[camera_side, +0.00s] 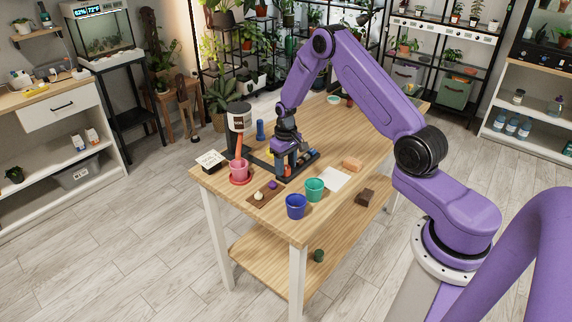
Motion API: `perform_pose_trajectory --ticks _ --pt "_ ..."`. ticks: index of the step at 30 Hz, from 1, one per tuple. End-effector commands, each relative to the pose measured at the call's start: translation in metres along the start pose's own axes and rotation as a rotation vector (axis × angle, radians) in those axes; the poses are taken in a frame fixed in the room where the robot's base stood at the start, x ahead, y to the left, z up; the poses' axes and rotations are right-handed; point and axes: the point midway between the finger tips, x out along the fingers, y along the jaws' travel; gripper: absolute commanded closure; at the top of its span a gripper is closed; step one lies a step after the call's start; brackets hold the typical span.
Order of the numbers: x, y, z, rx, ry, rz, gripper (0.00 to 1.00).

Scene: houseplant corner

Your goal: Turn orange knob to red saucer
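The red saucer (240,182) lies at the left front of the wooden table, with a pink pot (238,170) standing on it. A white and black container (238,118) stands above, with an orange-red spout (240,145) slanting down toward the pot. My gripper (291,162) points down over a dark frame (266,172) right of the saucer. A small orange part (292,159) shows between or close by the fingers; I cannot tell if it is the orange knob or if the fingers touch it. The fingers' opening is too small to make out.
A blue pot (296,207) and a green pot (314,190) stand at the front. A brown board (262,195) carries a purple and a cream piece. A white sheet (337,179), a peach block (352,163) and a brown block (366,197) lie right. The table's back is mostly clear.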

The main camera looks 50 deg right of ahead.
Motion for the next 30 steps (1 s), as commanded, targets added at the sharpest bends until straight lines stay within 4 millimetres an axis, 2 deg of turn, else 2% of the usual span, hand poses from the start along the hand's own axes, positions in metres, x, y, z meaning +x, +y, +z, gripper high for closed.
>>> perform_pose_trajectory --ticks 9,14,20,30 --pt "0.0 0.0 0.0 -0.001 -0.001 0.0 0.42" --pt "-0.011 0.0 -0.001 -0.001 0.002 0.0 0.42" --pt "-0.045 0.0 -0.001 0.0 0.004 0.001 0.42" --pt "-0.117 0.0 -0.001 -0.001 0.005 0.001 0.42"
